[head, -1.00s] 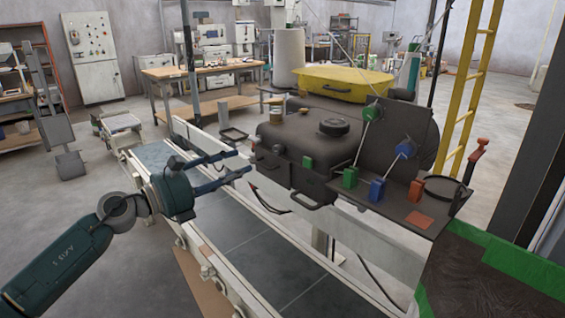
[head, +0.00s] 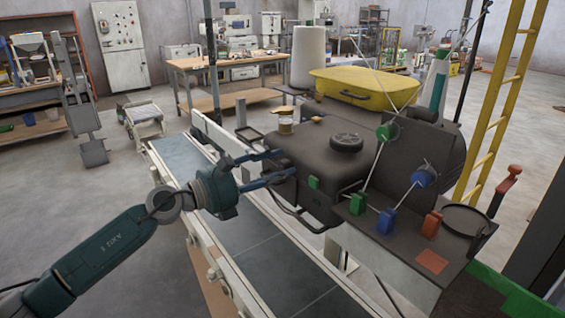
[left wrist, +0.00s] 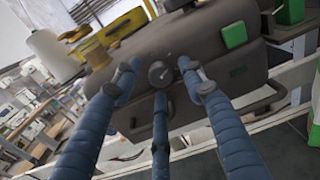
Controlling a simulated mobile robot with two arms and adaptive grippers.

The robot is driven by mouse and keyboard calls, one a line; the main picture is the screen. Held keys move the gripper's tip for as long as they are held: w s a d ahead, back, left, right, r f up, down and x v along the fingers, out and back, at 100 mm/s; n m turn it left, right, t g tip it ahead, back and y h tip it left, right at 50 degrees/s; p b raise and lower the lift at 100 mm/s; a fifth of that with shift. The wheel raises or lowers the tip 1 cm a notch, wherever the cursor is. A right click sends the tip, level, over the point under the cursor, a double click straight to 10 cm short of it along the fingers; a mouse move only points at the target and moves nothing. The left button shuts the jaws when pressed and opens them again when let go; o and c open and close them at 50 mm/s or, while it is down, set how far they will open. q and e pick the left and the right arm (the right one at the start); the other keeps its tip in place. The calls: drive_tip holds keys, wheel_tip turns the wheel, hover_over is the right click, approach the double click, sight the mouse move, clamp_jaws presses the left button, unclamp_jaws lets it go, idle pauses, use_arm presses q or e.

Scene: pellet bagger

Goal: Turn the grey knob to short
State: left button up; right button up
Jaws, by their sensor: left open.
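The grey knob (left wrist: 159,74) is a small round dial on the dark machine's (left wrist: 185,45) front face, in the middle of the left wrist view. A pale mark shows on it, but I cannot read any labels or its setting. My left gripper (left wrist: 158,78) is open, with its blue fingers spread to either side of the knob in that view. I cannot tell whether they touch it. In the head view my left gripper (head: 284,165) reaches the left end of the dark machine (head: 315,150), and the knob is hidden there. My right gripper is not in view.
A conveyor (head: 245,235) runs under my left arm beside the machine. Green (head: 358,203), blue (head: 386,221) and orange (head: 431,224) blocks stand to the right. A yellow case (head: 365,88) lies behind.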

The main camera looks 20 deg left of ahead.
use_arm(q)
drive_tip(key=shift+s+a+r, duration=0.1)
drive_tip(key=shift+s+r, duration=0.05)
drive_tip(key=shift+s, duration=0.2)
drive_tip(key=c, duration=0.9)
clamp_jaws()
drive_tip(key=shift+r+n+p, duration=0.1)
drive_tip(key=shift+n+p, duration=0.3)
drive_tip(key=shift+n, duration=0.1)
drive_tip(key=shift+n+p, duration=0.75)
drive_tip(key=shift+n, duration=0.35)
drive_tip(key=n+p, duration=0.3)
drive_tip(key=n, duration=0.2)
drive_tip(key=n+p, duration=0.2)
drive_tip(key=n, duration=0.1)
drive_tip(key=shift+n+p, duration=0.3)
drive_tip(key=shift+n, duration=0.2)
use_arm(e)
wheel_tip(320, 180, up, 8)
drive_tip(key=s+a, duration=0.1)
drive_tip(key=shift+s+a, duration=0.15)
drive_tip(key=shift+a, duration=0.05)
